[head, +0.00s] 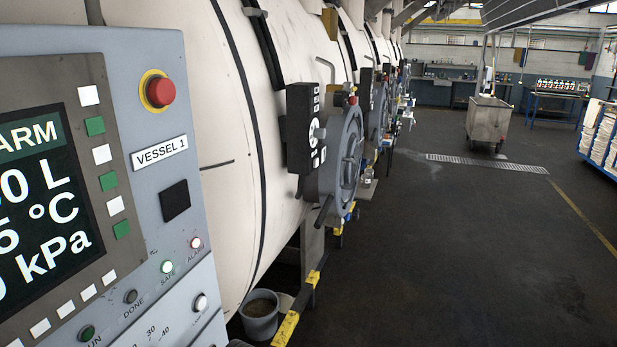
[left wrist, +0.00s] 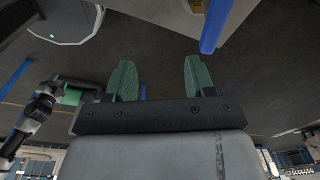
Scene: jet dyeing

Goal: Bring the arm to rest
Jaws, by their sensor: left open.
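My left gripper (left wrist: 158,74) shows in the left wrist view with its two green fingers wide apart and nothing between them. Dark floor lies behind the fingers, and neither finger touches anything that I can see. A black and white arm with a dark end and a green part (left wrist: 72,96) shows at the left of that view. It looks like my right arm, but its jaws are not clear. Neither gripper shows in the head view.
The control panel (head: 190,260) labelled VESSEL 1, with a red stop button (head: 160,91), stands close at left. Beside it is a large cream vessel (head: 190,40) with a round door (head: 347,160). A bucket (head: 260,318) stands below. A metal cart (head: 489,122) stands farther off.

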